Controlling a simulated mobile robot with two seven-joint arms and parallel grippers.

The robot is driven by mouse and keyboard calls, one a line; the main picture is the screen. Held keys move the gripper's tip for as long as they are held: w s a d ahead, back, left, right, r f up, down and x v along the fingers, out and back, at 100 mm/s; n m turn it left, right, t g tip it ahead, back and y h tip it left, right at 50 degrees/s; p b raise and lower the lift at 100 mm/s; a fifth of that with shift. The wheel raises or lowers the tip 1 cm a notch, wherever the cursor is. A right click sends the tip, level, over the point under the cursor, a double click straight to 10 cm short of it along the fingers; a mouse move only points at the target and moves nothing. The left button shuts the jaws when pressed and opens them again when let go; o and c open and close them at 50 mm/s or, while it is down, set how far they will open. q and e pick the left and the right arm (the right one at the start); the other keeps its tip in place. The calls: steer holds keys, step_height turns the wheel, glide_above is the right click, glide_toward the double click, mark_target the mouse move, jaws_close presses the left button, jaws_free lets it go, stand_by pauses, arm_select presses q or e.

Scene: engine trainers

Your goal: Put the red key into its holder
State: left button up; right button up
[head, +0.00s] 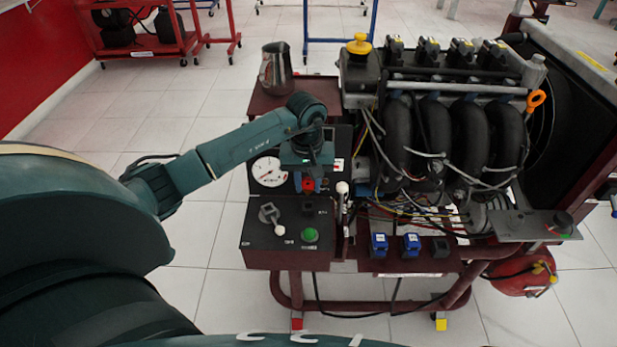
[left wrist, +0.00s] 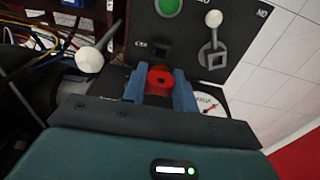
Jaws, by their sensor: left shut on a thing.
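My left gripper (head: 307,176) is over the control box, pointing down at its upper part. In the left wrist view its two blue fingers (left wrist: 160,86) are shut on the red key (left wrist: 161,77), one on each side. The red key also shows in the head view (head: 308,185), just below the gripper. A black square socket (left wrist: 160,49), which looks like the holder, is on the panel just beyond the key; it shows in the head view too (head: 308,209). The key is apart from this socket. My right gripper is not in view.
The panel carries a green button (head: 310,235) and a grey switch lever (head: 270,216). A round gauge (head: 268,172) is left of the gripper. A white-knobbed lever (head: 342,189) stands close on the right. The engine (head: 440,130) with loose wires is beyond it. A metal jug (head: 276,68) stands behind.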

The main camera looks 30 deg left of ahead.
arm_select(q)
steer(key=shift+f, duration=0.6)
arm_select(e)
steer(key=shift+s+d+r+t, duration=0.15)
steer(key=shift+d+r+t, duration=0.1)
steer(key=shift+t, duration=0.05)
arm_select(q)
steer(key=shift+f, duration=0.1)
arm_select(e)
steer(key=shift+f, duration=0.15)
arm_select(q)
steer(key=shift+f+b, duration=0.35)
steer(key=shift+b, duration=0.2)
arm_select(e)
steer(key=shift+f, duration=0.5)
arm_select(q)
steer(key=shift+f, duration=0.25)
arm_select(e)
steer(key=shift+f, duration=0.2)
